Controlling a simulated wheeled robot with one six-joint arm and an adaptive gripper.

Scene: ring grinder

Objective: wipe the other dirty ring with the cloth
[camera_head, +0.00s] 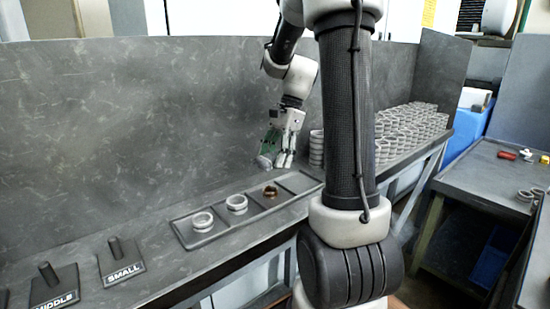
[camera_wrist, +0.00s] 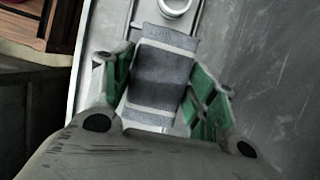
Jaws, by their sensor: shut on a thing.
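My gripper (camera_head: 279,147) is above the bench, behind the tray (camera_head: 299,182). It is shut on the cloth, grey with pale stripes, which spans its green fingers in the wrist view (camera_wrist: 163,75). In the head view the cloth (camera_head: 264,161) hangs low at the gripper. A brown, dirty-looking ring (camera_head: 270,191) lies in a tray compartment in front of the gripper, apart from it. Two pale grey rings lie in compartments to the left, one in the middle (camera_head: 236,203) and one nearer (camera_head: 203,221). A pale ring (camera_wrist: 174,7) is partly cut off at the wrist view's top.
The tray's right compartment is empty. SMALL (camera_head: 121,262) and MIDDLE (camera_head: 55,287) stands are at front left. Many stacked rings (camera_head: 412,127) fill the bench's right end, with another stack (camera_head: 316,149) beside my arm. A tall grey panel (camera_head: 150,130) backs the bench.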

